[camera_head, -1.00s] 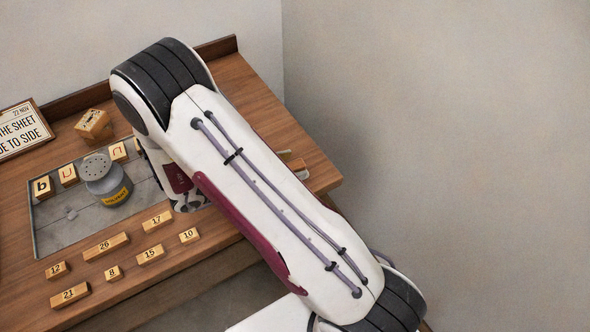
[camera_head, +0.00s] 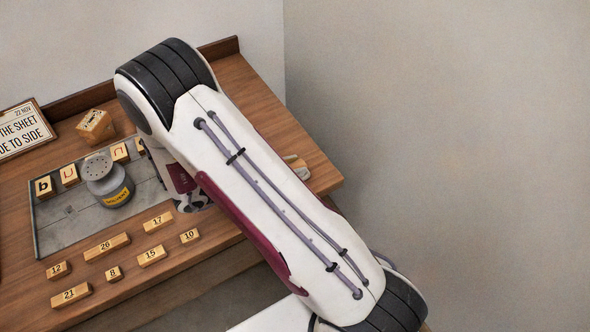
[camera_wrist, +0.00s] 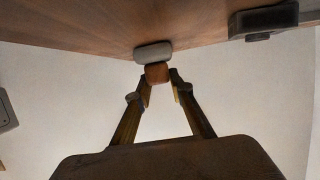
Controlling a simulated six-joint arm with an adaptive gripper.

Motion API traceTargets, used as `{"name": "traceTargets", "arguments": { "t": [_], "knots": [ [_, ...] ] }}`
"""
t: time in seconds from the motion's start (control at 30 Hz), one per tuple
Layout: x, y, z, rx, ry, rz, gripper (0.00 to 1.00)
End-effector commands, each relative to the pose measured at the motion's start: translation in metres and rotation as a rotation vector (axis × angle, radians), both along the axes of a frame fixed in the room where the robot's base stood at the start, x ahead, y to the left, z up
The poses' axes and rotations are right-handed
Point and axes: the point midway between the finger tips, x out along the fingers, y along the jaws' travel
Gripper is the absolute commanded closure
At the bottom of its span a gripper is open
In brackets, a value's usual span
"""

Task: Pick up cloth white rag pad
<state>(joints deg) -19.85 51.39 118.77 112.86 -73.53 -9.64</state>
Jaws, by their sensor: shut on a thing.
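In the wrist view my gripper (camera_wrist: 161,84) has its two fingers brought in towards a small brown block-like part (camera_wrist: 157,72). A pale grey-white rounded pad (camera_wrist: 153,51) sits directly against that part, just beyond the fingertips. I take the two as one piece, the rag pad with its brown grip, held at the fingertips. The pad appears against the wooden table; whether it touches the table cannot be told.
The wooden table (camera_head: 275,125) holds a grey solvent bottle (camera_head: 108,180) on a grey slab (camera_head: 60,228). Numbered blocks (camera_head: 107,245) lie in front, letter blocks (camera_head: 69,175) behind. A small pale and wooden item (camera_head: 298,166) shows beside my arm. A dark fixture (camera_wrist: 263,20) shows in the wrist view.

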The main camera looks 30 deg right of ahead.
Motion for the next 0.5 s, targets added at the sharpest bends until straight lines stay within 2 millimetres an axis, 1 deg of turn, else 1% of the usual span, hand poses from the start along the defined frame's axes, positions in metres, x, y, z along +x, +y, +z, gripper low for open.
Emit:
{"name": "traceTargets", "arguments": {
  "t": [0.27, 0.5],
  "knots": [
    [0.0, 0.0, 0.004, 0.001, -0.001, 0.001, 1.0],
    [0.0, 0.0, 0.02, 0.0, -0.002, 0.0, 1.0]
  ]
}}
